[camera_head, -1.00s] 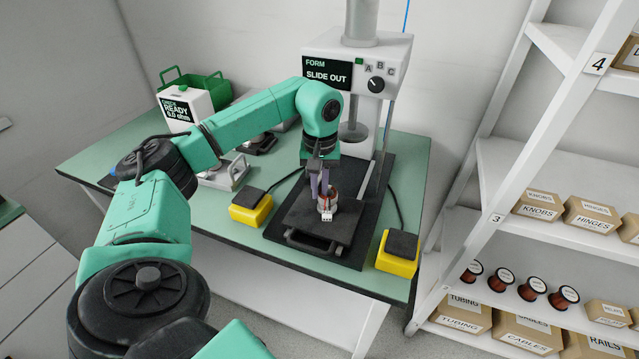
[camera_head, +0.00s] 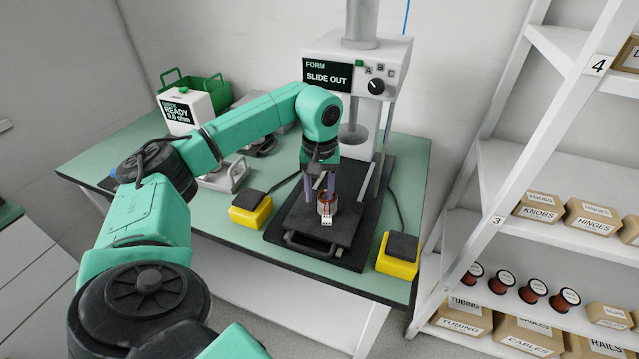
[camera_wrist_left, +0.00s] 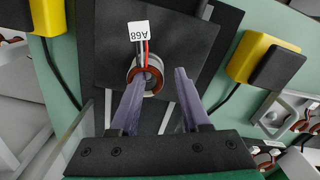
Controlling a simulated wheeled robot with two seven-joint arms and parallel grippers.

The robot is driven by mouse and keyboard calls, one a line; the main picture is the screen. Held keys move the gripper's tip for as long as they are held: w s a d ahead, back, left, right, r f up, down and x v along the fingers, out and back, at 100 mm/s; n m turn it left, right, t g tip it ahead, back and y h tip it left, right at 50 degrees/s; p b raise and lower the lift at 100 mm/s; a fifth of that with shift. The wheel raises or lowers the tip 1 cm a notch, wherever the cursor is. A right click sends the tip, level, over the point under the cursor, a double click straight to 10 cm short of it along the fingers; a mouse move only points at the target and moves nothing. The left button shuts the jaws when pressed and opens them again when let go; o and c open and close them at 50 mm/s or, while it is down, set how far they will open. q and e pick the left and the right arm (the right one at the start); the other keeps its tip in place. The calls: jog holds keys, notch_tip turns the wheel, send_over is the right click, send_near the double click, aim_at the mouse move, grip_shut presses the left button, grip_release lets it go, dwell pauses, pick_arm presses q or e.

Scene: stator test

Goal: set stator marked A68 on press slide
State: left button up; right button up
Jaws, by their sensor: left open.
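The stator marked A68 (camera_head: 326,204) stands on the black press slide (camera_head: 309,222), in front of the press (camera_head: 360,60). In the left wrist view the stator (camera_wrist_left: 153,72) is a ring with copper windings, red and black leads and a white tag reading A68 (camera_wrist_left: 139,31). My left gripper (camera_head: 319,195) is open just above and around the stator. In the wrist view its two purple fingers (camera_wrist_left: 158,90) are spread apart, the left one overlapping the ring's edge. I cannot tell whether that finger touches it. My right gripper is not in view.
Yellow pedals with black tops stand left (camera_head: 250,209) and right (camera_head: 397,254) of the slide. The press display (camera_head: 327,74) reads SLIDE OUT. A tester (camera_head: 186,108) reading READY and a green basket (camera_head: 205,90) stand at the back left. A shelf (camera_head: 540,230) with boxes and spools is right.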

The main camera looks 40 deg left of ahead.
pick_arm(q)
notch_tip(320, 180, up, 7)
jog(key=shift+w+r, duration=0.1)
jog(key=shift+r, duration=0.1)
notch_tip(320, 180, up, 7)
jog(key=p, duration=0.3)
jog(key=shift+r, duration=0.15)
dwell(0.4)
